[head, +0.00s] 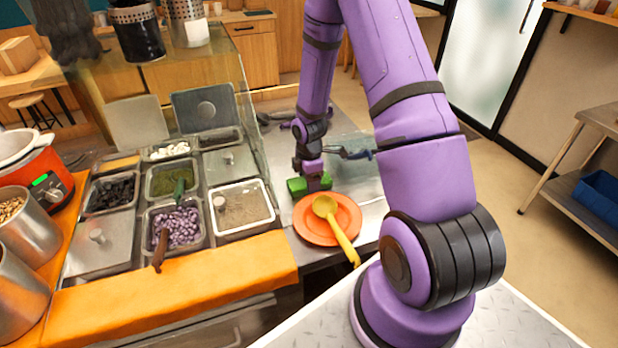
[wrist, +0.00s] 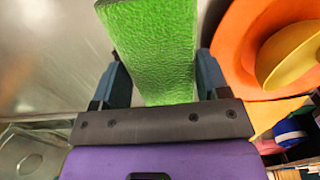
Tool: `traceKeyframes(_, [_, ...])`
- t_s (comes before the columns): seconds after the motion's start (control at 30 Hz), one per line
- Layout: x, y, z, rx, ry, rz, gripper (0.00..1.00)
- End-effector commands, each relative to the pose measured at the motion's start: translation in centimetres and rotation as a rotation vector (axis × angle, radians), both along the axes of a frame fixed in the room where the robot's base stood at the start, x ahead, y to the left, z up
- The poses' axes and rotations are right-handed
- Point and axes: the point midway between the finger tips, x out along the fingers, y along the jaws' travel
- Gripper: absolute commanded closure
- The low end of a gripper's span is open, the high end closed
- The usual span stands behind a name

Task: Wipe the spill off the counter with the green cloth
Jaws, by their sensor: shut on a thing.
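The green cloth (head: 296,187) is a thick, block-like textured piece at the steel counter (head: 280,165), just behind the orange plate. My gripper (head: 312,180) points down over it. In the wrist view the cloth (wrist: 152,50) stands between the two blue-grey fingers of my gripper (wrist: 160,75), which are shut on it. I cannot tell whether the cloth touches the counter. I cannot make out the spill for certain; in the wrist view the counter (wrist: 45,60) to the left of the cloth looks grey with a pale sheen.
An orange plate (head: 306,230) with a yellow ladle (head: 341,236) sits close in front of my gripper. Topping pans, including one of purple beans (head: 177,230), lie to the left. A blue bin (head: 598,192) is far right.

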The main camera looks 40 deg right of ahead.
Motion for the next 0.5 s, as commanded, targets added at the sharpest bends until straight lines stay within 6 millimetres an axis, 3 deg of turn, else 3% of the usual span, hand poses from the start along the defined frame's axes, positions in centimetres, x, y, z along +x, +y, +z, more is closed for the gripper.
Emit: traceKeyframes(0.5, [0.5,-0.14,-0.34,0.0,0.0,0.0,0.5])
